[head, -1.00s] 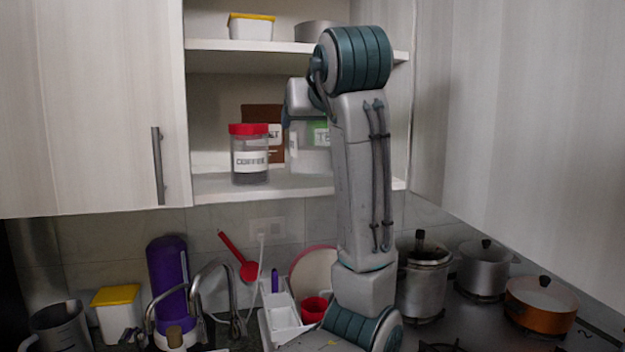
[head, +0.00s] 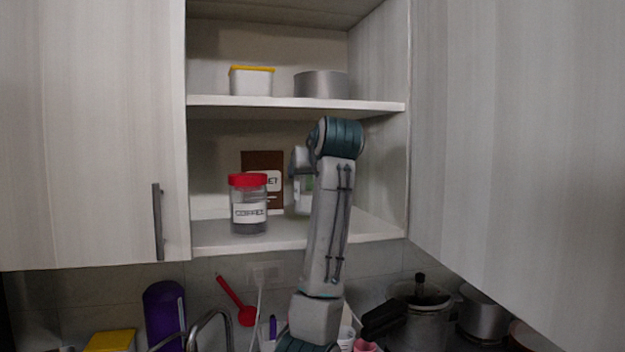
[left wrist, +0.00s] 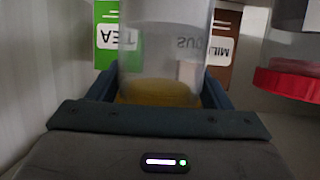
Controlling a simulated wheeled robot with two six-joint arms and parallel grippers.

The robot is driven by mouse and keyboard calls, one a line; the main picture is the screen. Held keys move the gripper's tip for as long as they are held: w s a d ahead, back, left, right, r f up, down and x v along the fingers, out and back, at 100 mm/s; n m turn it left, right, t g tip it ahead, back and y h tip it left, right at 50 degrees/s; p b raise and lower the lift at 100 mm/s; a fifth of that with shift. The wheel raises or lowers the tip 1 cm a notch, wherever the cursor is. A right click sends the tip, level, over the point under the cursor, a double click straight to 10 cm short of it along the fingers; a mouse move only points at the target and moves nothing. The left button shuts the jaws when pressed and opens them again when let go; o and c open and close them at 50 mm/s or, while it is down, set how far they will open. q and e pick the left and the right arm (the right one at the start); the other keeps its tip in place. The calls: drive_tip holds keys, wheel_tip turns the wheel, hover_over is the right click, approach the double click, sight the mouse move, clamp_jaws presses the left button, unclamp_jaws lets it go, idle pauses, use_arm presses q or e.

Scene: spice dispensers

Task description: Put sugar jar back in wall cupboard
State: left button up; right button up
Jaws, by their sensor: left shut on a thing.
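My left gripper (head: 301,168) is inside the open wall cupboard, over its lower shelf (head: 232,245). In the left wrist view the gripper (left wrist: 157,92) is shut around a clear jar (left wrist: 165,45) with a yellowish end between the fingers. Part of its lettering reads like "SUG", so it is the sugar jar. In the head view my arm and gripper hide most of it, and I cannot tell whether it touches the shelf. The coffee jar (head: 249,205), clear with a red lid, stands on the shelf left of my gripper. My right gripper is not in view.
A brown box (head: 262,160) stands behind the coffee jar, and a green and white tea box (left wrist: 108,38) is behind the held jar. The upper shelf (head: 300,104) holds a yellow-lidded tub (head: 251,81) and a metal pot (head: 320,84). The shelf's right side looks clear.

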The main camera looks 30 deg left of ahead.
use_arm(q)
drive_tip(key=shift+f+p, duration=0.8)
drive_tip(key=shift+f, duration=0.9)
drive_tip(key=shift+f, duration=0.15)
drive_tip(key=o, duration=1.4)
